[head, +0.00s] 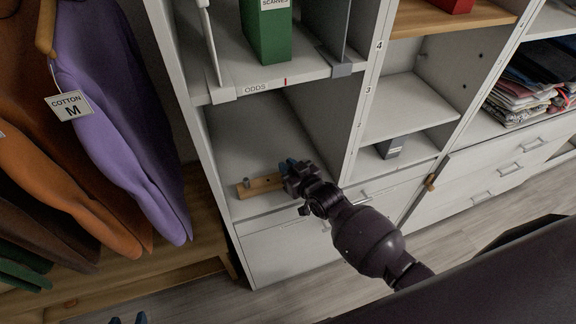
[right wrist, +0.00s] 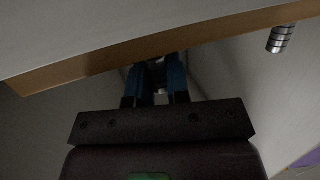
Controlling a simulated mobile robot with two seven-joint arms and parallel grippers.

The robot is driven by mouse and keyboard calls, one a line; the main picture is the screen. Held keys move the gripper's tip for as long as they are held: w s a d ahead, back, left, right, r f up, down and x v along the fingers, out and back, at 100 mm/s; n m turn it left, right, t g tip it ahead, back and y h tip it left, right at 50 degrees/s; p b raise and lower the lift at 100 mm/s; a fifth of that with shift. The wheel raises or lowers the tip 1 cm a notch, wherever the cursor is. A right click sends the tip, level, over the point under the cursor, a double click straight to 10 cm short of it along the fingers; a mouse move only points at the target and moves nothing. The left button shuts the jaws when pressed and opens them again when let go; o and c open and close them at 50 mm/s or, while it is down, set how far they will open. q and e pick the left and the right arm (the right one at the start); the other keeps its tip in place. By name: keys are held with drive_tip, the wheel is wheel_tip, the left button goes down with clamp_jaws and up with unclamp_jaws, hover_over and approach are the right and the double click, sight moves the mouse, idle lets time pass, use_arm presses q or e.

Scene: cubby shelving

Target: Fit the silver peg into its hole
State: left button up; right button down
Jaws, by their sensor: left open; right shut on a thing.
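A wooden block (head: 262,186) with a flat top lies on the floor of the low cubby. It also shows as a brown strip in the right wrist view (right wrist: 85,67). My right gripper (head: 287,166) is at the block's right end. Its blue fingers (right wrist: 158,75) are shut on a small silvery thing, seemingly the silver peg (right wrist: 158,62), mostly hidden between them. I cannot tell whether it is in a hole. A ribbed metal peg (right wrist: 281,38) stands out from the block, seen as a grey stub (head: 246,181) at its left end. My left gripper (head: 128,319) is open at the bottom edge.
The cubby walls (head: 325,115) close in on the right and back. A shelf with a green binder (head: 266,32) is above. Hanging clothes (head: 125,120) fill the left. The cubby floor (head: 245,140) behind the block is clear.

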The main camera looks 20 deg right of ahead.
drive_tip(key=shift+f, duration=0.3)
drive_tip(key=c, duration=1)
unclamp_jaws()
drive_tip(key=shift+s, duration=0.1)
drive_tip(key=p+v, duration=0.1)
drive_tip(key=v, duration=0.9)
drive_tip(key=shift+s, duration=0.25)
drive_tip(key=shift+d, duration=0.15)
drive_tip(key=s+d+f+m+g+h, duration=0.1)
drive_tip(key=s+d+f+h, duration=0.1)
drive_tip(key=s, duration=0.6)
drive_tip(key=s+d+f+m+g+h, duration=0.1)
drive_tip(key=s+d+f+g+h, duration=0.1)
drive_tip(key=s+d, duration=0.3)
drive_tip(key=s, duration=0.4)
drive_tip(key=shift+d+g+h, duration=0.25)
drive_tip(key=shift+g+h, duration=0.05)
drive_tip(key=shift+h, duration=0.1)
